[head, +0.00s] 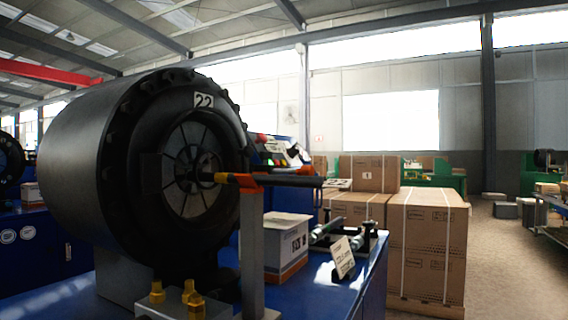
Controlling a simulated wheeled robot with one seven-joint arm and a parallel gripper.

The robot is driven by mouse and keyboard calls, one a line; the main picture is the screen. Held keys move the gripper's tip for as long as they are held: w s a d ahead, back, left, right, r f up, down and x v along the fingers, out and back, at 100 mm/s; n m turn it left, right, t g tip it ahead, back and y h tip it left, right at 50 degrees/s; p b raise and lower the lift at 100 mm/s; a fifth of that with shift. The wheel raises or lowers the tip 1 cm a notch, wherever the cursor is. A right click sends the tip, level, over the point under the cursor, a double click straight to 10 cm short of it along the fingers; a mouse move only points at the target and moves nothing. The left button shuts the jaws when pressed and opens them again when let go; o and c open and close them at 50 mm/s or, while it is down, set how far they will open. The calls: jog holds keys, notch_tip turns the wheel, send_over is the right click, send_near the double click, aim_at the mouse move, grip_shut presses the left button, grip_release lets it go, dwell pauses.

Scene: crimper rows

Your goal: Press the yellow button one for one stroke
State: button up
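A control panel (284,152) with a pale sloping face stands behind the right side of the big black crimping machine (75,150) marked 22. A red knob (262,138) sits at the panel's upper left. The panel is small and partly hidden by the machine, and I cannot tell a yellow button on it for sure. A black hose (295,181) with a yellow and orange end rests on a grey post (251,245) and points into the middle of the machine's round die opening. My gripper is not in view.
The machine stands on a blue bench (325,290). Brass fittings (188,290), a white-topped box (286,240) and a small sign (343,257) are on it. Stacked cartons (428,240) stand behind to the right. Floor (510,265) at the far right is open.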

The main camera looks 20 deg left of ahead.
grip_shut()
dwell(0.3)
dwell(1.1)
